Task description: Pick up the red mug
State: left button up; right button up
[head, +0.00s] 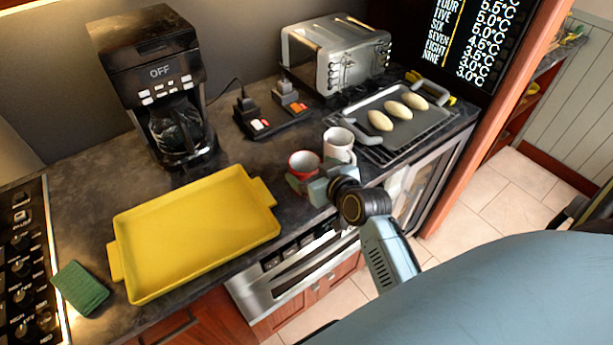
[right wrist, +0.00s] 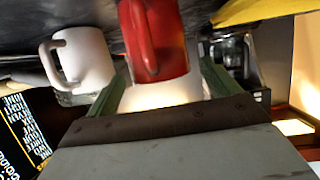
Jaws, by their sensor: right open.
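The red mug (head: 304,161) stands upright on the dark counter near its front edge, just left of a white mug (head: 339,147). My right gripper (head: 306,182) is at the near side of the red mug and hides its lower part in the head view. In the right wrist view the red mug (right wrist: 154,42), with its handle facing the camera, shows between the two green fingers of my open right gripper (right wrist: 162,85). I cannot tell whether either finger touches it. My left gripper is not in view.
The white mug (right wrist: 84,58) stands close beside one finger in the right wrist view. A yellow tray (head: 195,230) lies to the left. A dark tray (head: 372,108) with several pale oval items sits behind right. A coffee maker (head: 150,75) and toaster (head: 335,55) stand at the back.

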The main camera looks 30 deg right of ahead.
jog(key=shift+x, duration=0.95)
jog(key=shift+s, duration=0.1)
jog(key=c, duration=1.2)
jog(key=shift+c, duration=0.3)
jog(key=shift+r, duration=0.1)
